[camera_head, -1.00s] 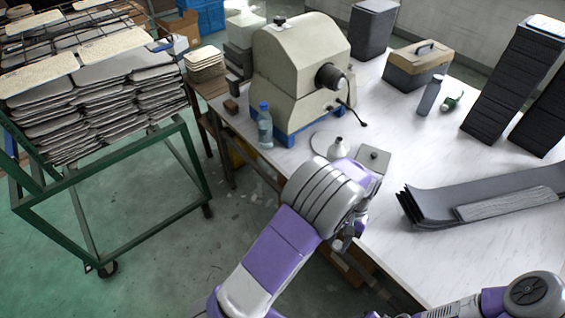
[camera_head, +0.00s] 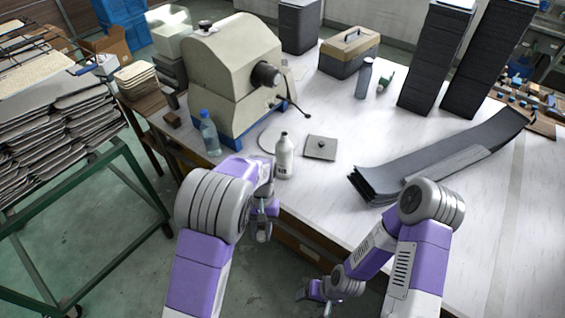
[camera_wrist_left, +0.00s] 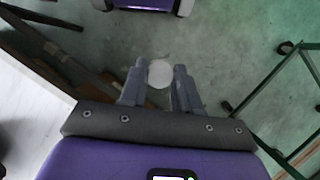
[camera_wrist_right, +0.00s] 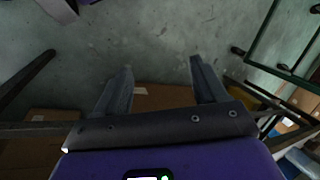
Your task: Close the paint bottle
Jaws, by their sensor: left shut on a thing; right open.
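The paint bottle (camera_head: 284,160), pale grey-white with a narrow neck and a dark label, stands upright near the table's front edge. My left gripper (camera_head: 264,222) is just in front of that edge, below and left of the bottle and apart from it. It is shut on a small white round cap, which shows between the fingers in the left wrist view (camera_wrist_left: 160,73). My right gripper (camera_head: 312,291) is low in front of the table. It is open and empty, with bare floor between its fingers in the right wrist view (camera_wrist_right: 161,70).
A grey square plate with a knob (camera_head: 320,149) lies right of the bottle. A clear blue-capped bottle (camera_head: 209,135) and a beige machine (camera_head: 232,70) stand left. Curved dark panels (camera_head: 440,155) lie right. A green rack (camera_head: 90,220) stands left. The table's right front is clear.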

